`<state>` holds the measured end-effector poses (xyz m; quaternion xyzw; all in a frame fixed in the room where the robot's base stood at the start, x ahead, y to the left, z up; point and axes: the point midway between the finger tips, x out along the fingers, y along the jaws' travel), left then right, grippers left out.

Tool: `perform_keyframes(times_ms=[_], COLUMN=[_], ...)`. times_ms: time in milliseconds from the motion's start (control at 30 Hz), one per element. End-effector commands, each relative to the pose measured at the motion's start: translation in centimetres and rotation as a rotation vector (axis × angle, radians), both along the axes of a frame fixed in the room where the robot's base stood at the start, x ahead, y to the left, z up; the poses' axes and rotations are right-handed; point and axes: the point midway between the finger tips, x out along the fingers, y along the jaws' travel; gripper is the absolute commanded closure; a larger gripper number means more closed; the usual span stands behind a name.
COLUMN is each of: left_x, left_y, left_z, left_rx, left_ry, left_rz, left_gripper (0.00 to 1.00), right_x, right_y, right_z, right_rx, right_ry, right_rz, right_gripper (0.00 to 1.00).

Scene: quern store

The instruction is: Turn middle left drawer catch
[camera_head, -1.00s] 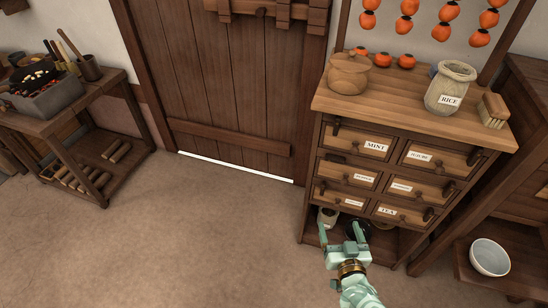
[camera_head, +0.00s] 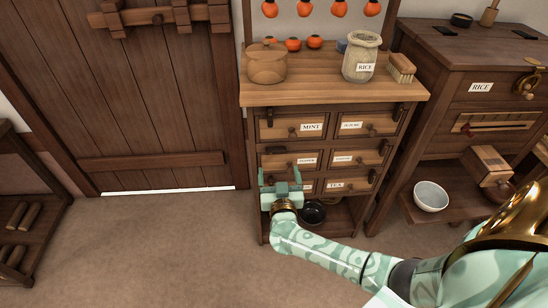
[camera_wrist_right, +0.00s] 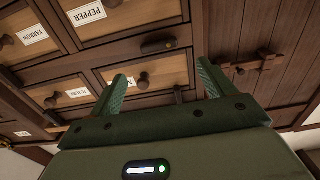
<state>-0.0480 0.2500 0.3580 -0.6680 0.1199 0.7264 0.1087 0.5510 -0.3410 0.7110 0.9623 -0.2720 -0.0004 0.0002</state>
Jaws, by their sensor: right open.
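The drawer cabinet (camera_head: 335,146) has two columns of drawers under a wooden top. The middle left drawer is labelled PEPPER (camera_head: 306,161); its dark catch (camera_head: 277,150) lies roughly level at its upper left edge. My right gripper (camera_head: 281,173) is open and empty in front of the bottom left drawer, hiding much of it, just below the PEPPER drawer. In the right wrist view, turned nearly upside down, the same catch (camera_wrist_right: 158,46) shows beyond and between the open fingertips (camera_wrist_right: 163,74), apart from them. My left gripper is out of view.
A lidded pot (camera_head: 266,63), a RICE jar (camera_head: 361,58) and a brush (camera_head: 401,67) stand on the cabinet top. A dark bowl (camera_head: 312,212) sits on its lower shelf. A plank door (camera_head: 140,100) is to the left, another cabinet (camera_head: 470,65) to the right. Floor in front is clear.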

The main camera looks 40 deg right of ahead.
Motion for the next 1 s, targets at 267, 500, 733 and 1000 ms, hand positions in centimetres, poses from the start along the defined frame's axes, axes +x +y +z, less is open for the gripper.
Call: perform_keyframes(times_ms=[267, 500, 733, 1000], left_x=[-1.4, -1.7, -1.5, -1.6], left_y=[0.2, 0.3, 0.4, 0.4], left_z=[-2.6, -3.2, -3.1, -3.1], left_rx=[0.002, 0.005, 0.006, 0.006], left_ry=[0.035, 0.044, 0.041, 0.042], left_rz=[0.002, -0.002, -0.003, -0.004], left_gripper=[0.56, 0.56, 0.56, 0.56], right_x=[5.2, 7.0, 7.1, 7.1], right_y=[-3.2, -4.3, -4.4, -4.4], right_z=[-0.6, -0.2, 0.0, 0.0], right_rx=[-0.002, 0.001, 0.001, 0.001], right_ry=[0.003, 0.002, 0.001, 0.001], right_rz=[0.0, 0.0, 0.001, 0.001], right_gripper=[0.18, 0.18, 0.18, 0.63])
